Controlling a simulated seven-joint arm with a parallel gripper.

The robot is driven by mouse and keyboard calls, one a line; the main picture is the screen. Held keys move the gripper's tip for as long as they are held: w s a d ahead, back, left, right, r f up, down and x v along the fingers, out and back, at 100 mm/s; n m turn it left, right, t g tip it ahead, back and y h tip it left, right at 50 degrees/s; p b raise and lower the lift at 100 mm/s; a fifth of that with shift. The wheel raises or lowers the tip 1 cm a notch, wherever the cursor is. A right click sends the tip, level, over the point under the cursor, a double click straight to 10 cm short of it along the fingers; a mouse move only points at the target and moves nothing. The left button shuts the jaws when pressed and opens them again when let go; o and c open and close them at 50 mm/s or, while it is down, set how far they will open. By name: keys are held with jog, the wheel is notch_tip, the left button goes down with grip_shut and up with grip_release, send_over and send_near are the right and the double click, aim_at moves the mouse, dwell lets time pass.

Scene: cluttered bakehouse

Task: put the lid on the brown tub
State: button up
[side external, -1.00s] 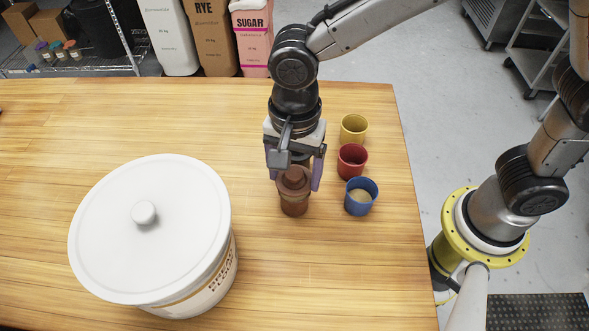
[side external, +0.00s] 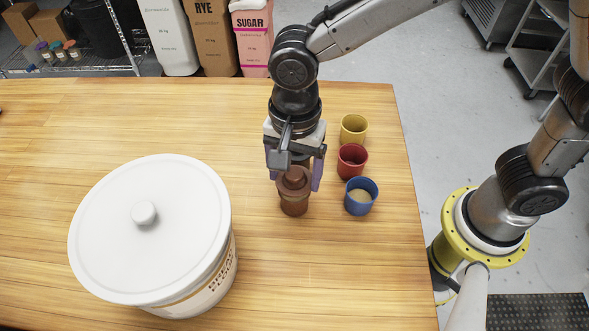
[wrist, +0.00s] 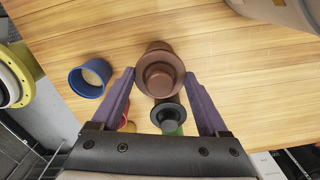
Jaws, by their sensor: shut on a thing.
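The brown tub (side external: 294,208) stands upright on the wooden table, below my gripper (side external: 294,183). A brown lid with a round knob (wrist: 161,76) is at the tub's mouth, between my two purple fingertips. It also shows in the side view (side external: 293,184). My gripper is shut on the lid, with a finger at either side of it. In the wrist view the tub (wrist: 152,48) shows just beyond the lid's edge. I cannot tell whether the lid is fully seated or slightly raised.
Blue (side external: 361,197), red (side external: 352,160) and yellow (side external: 354,128) cups stand just right of my gripper. A large white lidded bucket (side external: 150,225) stands at front left. The wrist view shows a dark knobbed lid (wrist: 168,115) above something green.

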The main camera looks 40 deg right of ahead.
jog(key=shift+f, duration=1.05)
jog(key=o, duration=1.2)
jog(key=shift+c, duration=0.2)
jog(key=shift+r, duration=4.05)
